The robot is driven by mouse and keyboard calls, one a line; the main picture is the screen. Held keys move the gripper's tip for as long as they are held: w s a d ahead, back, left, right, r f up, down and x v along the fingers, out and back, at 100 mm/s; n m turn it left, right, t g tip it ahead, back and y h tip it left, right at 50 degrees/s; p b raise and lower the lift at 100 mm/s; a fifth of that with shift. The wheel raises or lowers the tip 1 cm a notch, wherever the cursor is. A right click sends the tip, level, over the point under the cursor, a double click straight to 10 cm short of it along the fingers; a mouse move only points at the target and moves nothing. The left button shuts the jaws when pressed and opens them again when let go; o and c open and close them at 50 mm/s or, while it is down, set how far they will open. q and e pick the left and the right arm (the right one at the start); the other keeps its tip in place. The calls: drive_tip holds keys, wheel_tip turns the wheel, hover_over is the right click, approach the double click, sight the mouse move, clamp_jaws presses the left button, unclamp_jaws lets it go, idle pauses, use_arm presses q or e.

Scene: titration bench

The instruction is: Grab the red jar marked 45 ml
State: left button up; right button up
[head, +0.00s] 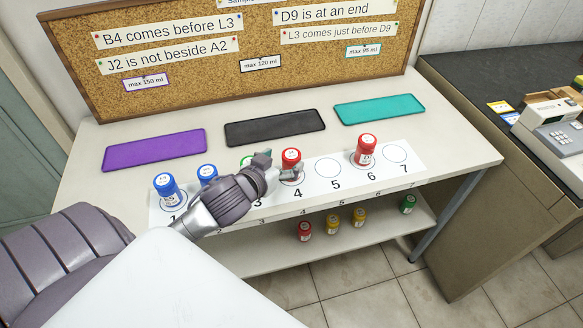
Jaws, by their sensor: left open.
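A red jar (291,160) stands upright at spot 4 of the numbered white strip (328,184). Another red jar (366,149) stands at spot 6, and a third red jar (304,231) is on the lower shelf. Their label writing is too small to read, so I cannot tell which is marked 45 ml. My left gripper (279,168) is open at the red jar on spot 4, its fingers pointing right and covering the jar's lower part. I cannot tell whether they touch it. My right gripper is not in view.
Two blue jars (167,188) stand at spots 1 and 2; a green jar (246,161) is mostly hidden behind my gripper. Spots 5 and 7 are empty. Purple (155,150), black (275,128) and teal (380,109) mats lie behind. Yellow jars (332,223) and a green one stand below.

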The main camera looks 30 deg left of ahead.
sight(291, 155)
use_arm(q)
drive_tip(key=x, duration=0.5)
drive_tip(key=shift+w+f+p, duration=0.15)
drive_tip(key=shift+w+p, duration=0.05)
drive_tip(key=shift+p, duration=0.1)
drive_tip(key=c, duration=1.5)
drive_tip(key=shift+o, duration=0.2)
